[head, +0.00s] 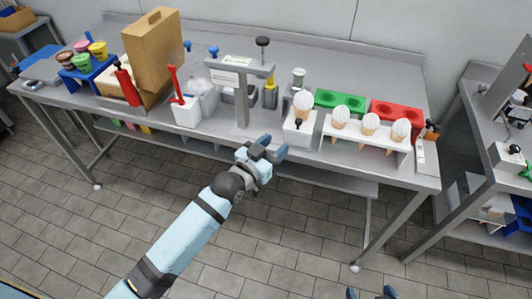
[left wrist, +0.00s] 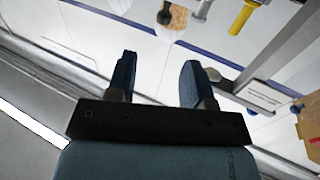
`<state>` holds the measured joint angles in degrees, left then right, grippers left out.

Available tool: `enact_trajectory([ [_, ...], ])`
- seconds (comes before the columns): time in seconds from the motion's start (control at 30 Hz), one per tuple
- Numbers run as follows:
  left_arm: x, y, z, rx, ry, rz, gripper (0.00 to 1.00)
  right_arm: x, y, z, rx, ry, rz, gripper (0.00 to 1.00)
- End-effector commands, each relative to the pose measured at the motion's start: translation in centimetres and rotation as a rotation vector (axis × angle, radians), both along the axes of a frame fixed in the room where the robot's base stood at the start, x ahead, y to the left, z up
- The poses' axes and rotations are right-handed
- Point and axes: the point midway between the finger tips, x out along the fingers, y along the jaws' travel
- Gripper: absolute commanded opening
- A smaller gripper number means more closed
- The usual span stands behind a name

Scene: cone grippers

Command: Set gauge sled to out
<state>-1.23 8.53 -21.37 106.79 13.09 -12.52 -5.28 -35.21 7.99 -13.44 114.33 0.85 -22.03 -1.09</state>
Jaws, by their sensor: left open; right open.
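No part is clearly marked as the gauge sled. A white block (head: 298,131) at the table's front edge has a black knob on its front and an ice-cream cone (head: 304,104) upright at its top; it is a likely candidate. The black knob (left wrist: 164,16) and cone also show at the top of the left wrist view, beyond the fingers. My left gripper (head: 264,149) is open and empty, in front of the table edge, left of and nearer than the block, touching nothing. My right gripper (head: 371,293) is open at the bottom edge, far from the table; only its fingertips show.
A grey post with a label (head: 240,75) stands left of the block. A white rack (head: 365,137) with several cones stands to its right, before green (head: 340,102) and red trays. A narrow plate with a black knob (head: 426,153) is at the right end. The floor in front is clear.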

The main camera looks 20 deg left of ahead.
Motion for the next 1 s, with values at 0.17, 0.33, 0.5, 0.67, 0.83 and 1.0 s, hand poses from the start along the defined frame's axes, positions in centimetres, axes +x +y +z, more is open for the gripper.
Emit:
enact_trajectory([
  [0.17, -2.3, 1.0, -0.1, 0.000, 0.001, -0.001, 0.47, 0.0, 0.0, -0.1, 0.002, 0.001, -0.002, 0.93],
  [0.33, -3.0, 1.3, 0.1, 0.000, -0.001, -0.001, 0.47, 0.1, 0.1, 0.0, 0.004, -0.001, -0.002, 0.93],
  [0.5, -3.1, 1.3, 0.1, 0.000, -0.001, -0.001, 0.47, 0.1, 0.1, 0.1, 0.004, -0.002, -0.002, 0.93],
  [0.67, -3.0, 1.3, 0.0, 0.000, -0.001, -0.001, 0.47, 0.1, 0.1, 0.1, 0.004, -0.003, -0.002, 0.93],
  [0.83, -3.2, 1.4, 0.0, 0.001, 0.004, 0.000, 0.47, 0.1, 0.1, 0.2, 0.004, -0.002, -0.002, 0.93],
  [1.0, -6.4, 2.4, -1.9, 0.028, 0.106, 0.030, 0.47, 0.1, 0.0, 2.5, 0.001, 0.000, -0.002, 0.93],
])
